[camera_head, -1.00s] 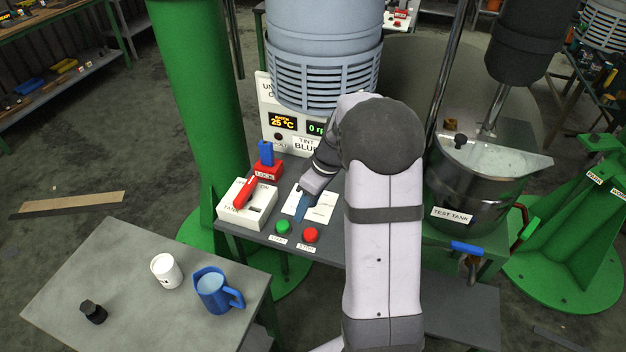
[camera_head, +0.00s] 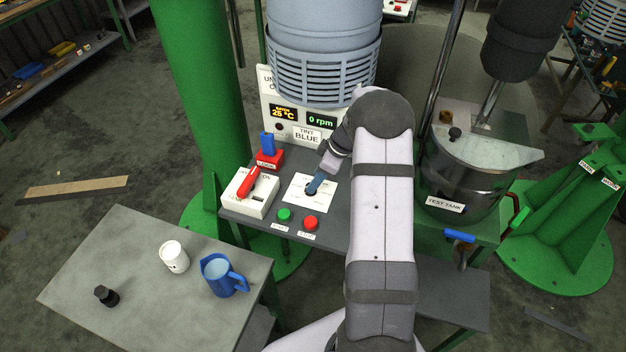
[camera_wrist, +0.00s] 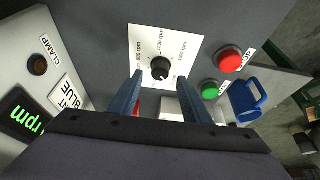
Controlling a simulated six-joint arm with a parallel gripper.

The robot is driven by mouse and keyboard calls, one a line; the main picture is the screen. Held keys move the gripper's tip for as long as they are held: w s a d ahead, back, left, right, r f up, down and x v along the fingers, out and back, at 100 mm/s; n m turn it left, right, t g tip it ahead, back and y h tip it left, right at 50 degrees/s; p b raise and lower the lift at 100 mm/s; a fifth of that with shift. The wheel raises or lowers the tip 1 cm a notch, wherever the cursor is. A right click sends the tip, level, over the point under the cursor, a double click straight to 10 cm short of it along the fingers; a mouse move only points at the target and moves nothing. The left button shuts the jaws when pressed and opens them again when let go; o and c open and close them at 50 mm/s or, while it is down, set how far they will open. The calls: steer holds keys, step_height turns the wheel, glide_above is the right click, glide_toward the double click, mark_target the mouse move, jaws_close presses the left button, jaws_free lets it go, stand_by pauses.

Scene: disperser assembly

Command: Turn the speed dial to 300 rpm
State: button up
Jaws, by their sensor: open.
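The speed dial is a black knob (camera_wrist: 160,68) on a white plate (camera_wrist: 183,36) printed with rpm marks, seen in the wrist view. My gripper (camera_wrist: 162,80) is open, with one blue finger on either side of the knob in that view. Whether the fingers touch it or are still above it I cannot tell. In the head view my gripper (camera_head: 315,184) is over the white plate (camera_head: 300,197) and hides the knob. The display (camera_head: 321,121) reads 0 rpm.
A green button (camera_head: 284,214) and a red button (camera_head: 311,223) sit just in front of the plate. A red-handled switch box (camera_head: 262,200) and a red block with a blue handle (camera_head: 268,146) stand to its left. The test tank (camera_head: 450,185) is to the right.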

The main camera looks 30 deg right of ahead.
steer(key=shift+p+x, duration=0.5)
steer(key=shift+x, duration=1.2)
steer(key=c, duration=1)
